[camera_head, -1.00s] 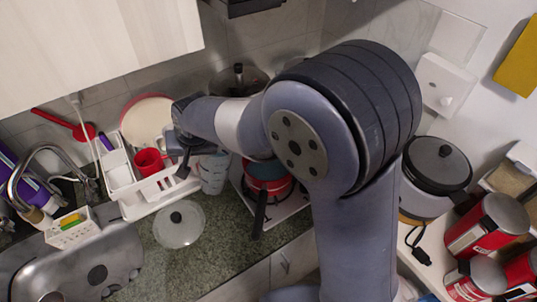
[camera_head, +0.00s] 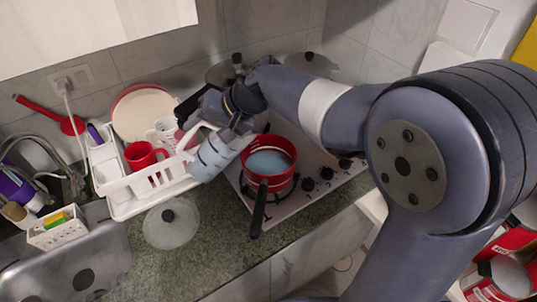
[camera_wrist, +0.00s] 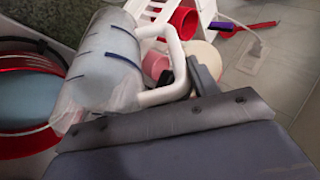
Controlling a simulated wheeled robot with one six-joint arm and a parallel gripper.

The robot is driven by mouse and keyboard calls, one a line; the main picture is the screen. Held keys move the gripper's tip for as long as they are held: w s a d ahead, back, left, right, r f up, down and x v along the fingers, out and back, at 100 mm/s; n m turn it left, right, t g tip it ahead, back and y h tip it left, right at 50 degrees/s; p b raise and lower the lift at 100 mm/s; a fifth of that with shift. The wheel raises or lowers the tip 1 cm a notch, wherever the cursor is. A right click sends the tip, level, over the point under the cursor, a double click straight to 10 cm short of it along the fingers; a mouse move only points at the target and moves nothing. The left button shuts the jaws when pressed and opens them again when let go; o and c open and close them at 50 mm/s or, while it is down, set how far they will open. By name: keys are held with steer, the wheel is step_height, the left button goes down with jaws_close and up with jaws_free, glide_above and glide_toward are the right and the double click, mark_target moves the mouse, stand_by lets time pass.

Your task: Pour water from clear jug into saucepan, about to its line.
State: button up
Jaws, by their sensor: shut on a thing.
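The clear jug (camera_head: 213,158), with dark marks and a white handle, is tipped well over, its base toward the lower left. My gripper (camera_head: 236,124) is shut on its handle, above the saucepan's left side. The red saucepan (camera_head: 288,147) sits on the stove with its dark handle toward the front. Pale blue water (camera_head: 268,164) shows in it; I cannot make out a line. In the wrist view the jug (camera_wrist: 108,58) lies tilted, its clear end near the rim of the saucepan (camera_wrist: 28,62). A falling stream is not clearly visible.
The white dish rack (camera_head: 127,203) with a red mug (camera_head: 143,154) and plates stands left of the jug. A glass lid (camera_head: 171,224) lies on the counter in front. Other pots stand behind on the stove (camera_head: 318,187). The sink is at far left.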

steer(key=shift+d+r, duration=0.1)
steer(key=shift+r, duration=0.1)
steer(key=shift+w+d+r+m+g+y+b, duration=0.15)
steer(key=shift+d+r+y+b, duration=0.4)
steer(key=shift+r+y+b, duration=0.2)
steer(key=shift+w+d+r+m+g+y+b, duration=0.15)
steer(key=shift+d+r+y+b, duration=0.4)
steer(key=shift+y, duration=0.3)
stand_by(4.2)
